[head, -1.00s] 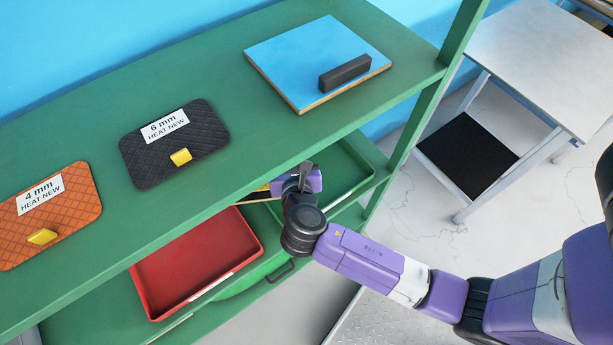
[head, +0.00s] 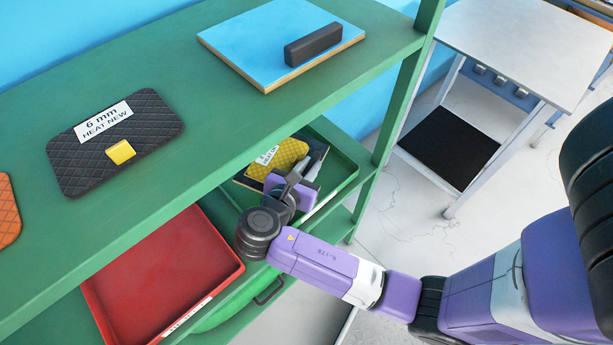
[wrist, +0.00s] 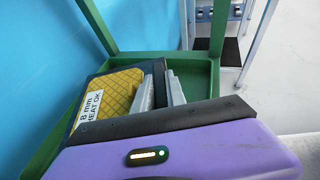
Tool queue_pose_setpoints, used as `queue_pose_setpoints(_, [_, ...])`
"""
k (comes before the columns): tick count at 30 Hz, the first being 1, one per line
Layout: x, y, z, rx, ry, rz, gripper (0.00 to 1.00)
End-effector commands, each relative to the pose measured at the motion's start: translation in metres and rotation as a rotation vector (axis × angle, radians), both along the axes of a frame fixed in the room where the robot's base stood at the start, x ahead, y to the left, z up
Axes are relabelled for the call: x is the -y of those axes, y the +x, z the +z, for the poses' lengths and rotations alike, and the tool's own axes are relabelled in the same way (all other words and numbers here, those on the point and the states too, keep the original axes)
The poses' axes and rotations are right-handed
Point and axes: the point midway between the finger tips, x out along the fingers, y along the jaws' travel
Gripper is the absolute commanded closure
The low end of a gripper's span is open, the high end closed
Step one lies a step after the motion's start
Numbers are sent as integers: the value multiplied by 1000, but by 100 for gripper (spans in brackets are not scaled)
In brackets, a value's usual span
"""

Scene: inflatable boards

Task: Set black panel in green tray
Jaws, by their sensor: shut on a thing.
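My gripper (head: 298,174) is over the green tray (head: 345,168) on the lower shelf. It is shut on the dark upright grip of a black panel (head: 320,152) with a pale wood-like edge. The gripper's grey fingers also show in the wrist view (wrist: 160,92). A yellow quilted pad (head: 285,156) lies on the panel beside the grip; its label reads 8 mm HEAT OK in the wrist view (wrist: 115,92). The panel is within the tray's outline, towards its left. My gripper hides its near part, and I cannot tell whether it touches the tray floor.
The green upper shelf (head: 190,70) overhangs on the left, bearing a black quilted pad (head: 150,120) marked 6 mm HEAT NEW, an orange pad (head: 7,210) and a blue board (head: 260,45) with a black grip. A red tray (head: 165,270) is empty. A shelf post (head: 400,100) stands at right.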

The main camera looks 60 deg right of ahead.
Motion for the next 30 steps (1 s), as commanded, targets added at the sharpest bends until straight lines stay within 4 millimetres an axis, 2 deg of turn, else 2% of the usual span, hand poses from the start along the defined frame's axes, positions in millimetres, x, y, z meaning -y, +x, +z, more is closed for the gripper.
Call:
queue_pose_setpoints(5, [0, 0, -13, 1, -1, 1, 100])
queue_pose_setpoints(12, [0, 0, -41, 1, 0, 2, 100])
queue_pose_setpoints(22, [0, 0, -43, 1, 0, 2, 100])
queue_pose_setpoints(23, [0, 0, -43, -1, 1, 1, 78])
queue_pose_setpoints(25, [0, 0, -43, 0, 1, 2, 64])
queue_pose_setpoints(30, [0, 0, -43, 0, 1, 2, 62])
